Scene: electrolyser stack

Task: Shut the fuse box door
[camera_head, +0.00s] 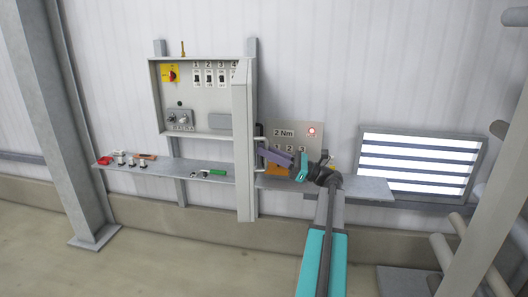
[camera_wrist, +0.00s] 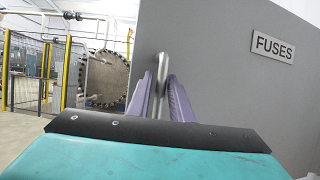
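The fuse box (camera_head: 217,122) hangs on the wall, with switches, a yellow and red rotary switch and connectors visible inside. Its grey door (camera_head: 244,150) stands wide open, seen nearly edge-on at the box's right side. In the wrist view the door (camera_wrist: 230,85) fills the right side and bears a FUSES sign (camera_wrist: 273,47). My gripper (camera_head: 262,151) is at the door's right face. Its purple fingers (camera_wrist: 160,90) lie on either side of the metal door handle (camera_wrist: 161,62). Whether both fingers press on the handle is not clear.
A louvred bright window (camera_head: 420,165) is at right. Steel posts (camera_head: 55,120) flank the area.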

